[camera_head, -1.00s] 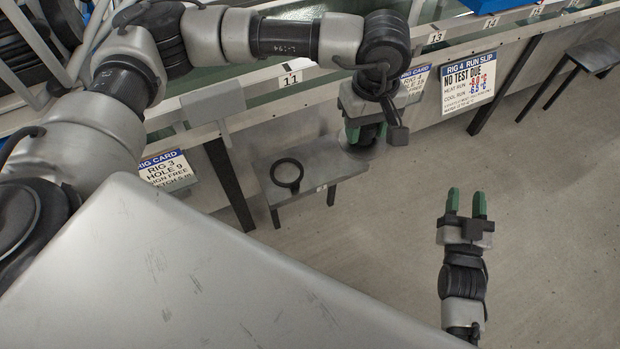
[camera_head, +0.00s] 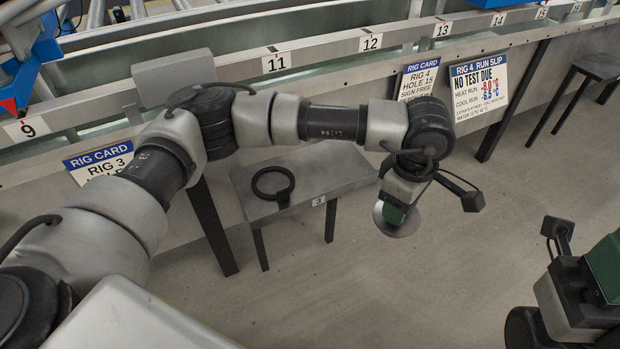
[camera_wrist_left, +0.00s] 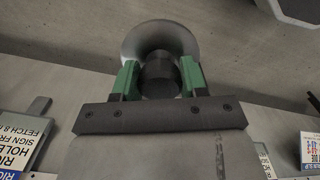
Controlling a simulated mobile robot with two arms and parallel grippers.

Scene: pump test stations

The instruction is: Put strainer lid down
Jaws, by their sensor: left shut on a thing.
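The strainer lid (camera_head: 413,222) is a round grey metal disc at the end of my left arm, just right of a small grey table (camera_head: 345,172). My left gripper (camera_head: 396,215) is shut on it and holds it in the air, off the table top. In the left wrist view, the green fingers close on the dark knob of the lid (camera_wrist_left: 160,35), with the pale disc beyond. My right gripper (camera_head: 602,268) is partly in view at the right edge; its fingertips are cut off or hidden.
A black ring with a tab (camera_head: 272,184) lies on the left of the small table, which is tagged 3. The right part of its top is bare. Behind stands a long bench (camera_head: 310,55) with numbered tags, a rig 4 card (camera_head: 418,78) and a run slip (camera_head: 480,86).

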